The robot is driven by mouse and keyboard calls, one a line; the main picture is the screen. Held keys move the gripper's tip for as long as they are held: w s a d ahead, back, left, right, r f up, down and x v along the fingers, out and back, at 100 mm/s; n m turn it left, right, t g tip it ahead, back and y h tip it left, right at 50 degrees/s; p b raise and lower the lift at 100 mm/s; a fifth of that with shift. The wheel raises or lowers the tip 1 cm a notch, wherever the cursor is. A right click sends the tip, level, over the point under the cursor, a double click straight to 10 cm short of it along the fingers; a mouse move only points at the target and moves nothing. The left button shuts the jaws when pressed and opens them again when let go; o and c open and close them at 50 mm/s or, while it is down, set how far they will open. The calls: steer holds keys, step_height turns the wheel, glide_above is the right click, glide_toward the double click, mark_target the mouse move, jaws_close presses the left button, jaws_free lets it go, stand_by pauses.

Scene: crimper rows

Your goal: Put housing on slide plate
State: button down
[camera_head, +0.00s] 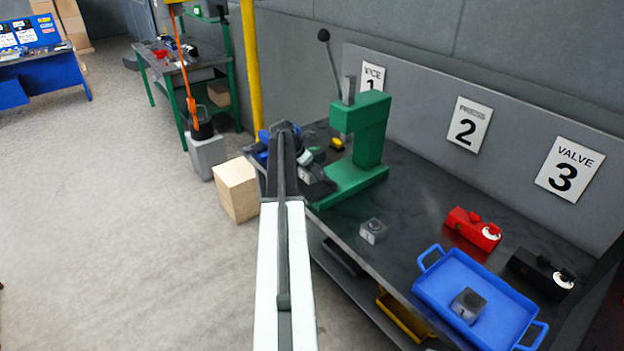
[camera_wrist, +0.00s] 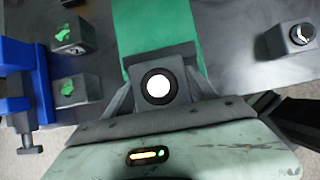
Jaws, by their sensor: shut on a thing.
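My gripper (camera_wrist: 160,92) is shut on a grey block-shaped housing (camera_wrist: 142,70) with a white disc in a black ring on its face. In the wrist view the housing is in front of the green press base (camera_wrist: 155,22); I cannot tell whether it touches anything below. In the head view my arm reaches to the left of the green press (camera_head: 365,135), and the gripper end is partly hidden behind the arm. A dark flat piece (camera_head: 318,190) lies beside the press base. I cannot tell for certain whether it is the slide plate.
A blue vice (camera_wrist: 18,85) stands left in the wrist view, near two grey blocks with green marks (camera_wrist: 72,38). Another grey block (camera_head: 373,230) sits on the bench. A blue tray (camera_head: 440,290), a red unit (camera_head: 472,230) and a black unit (camera_head: 540,272) are at the right.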

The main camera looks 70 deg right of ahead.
step_height(320, 180, down, 4)
steer(key=shift+r+b, duration=0.25)
steer(key=shift+b, duration=0.8)
steer(key=shift+r, duration=0.25)
steer(key=shift+f, duration=0.2)
steer(key=shift+c, duration=1.4)
jaws_free()
steer(key=shift+a, duration=0.1)
steer(key=shift+a+r+p, duration=0.1)
steer(key=shift+r+p, duration=0.45)
steer(key=p+v, duration=0.9)
steer(key=v, duration=0.2)
steer(key=shift+p, duration=0.4)
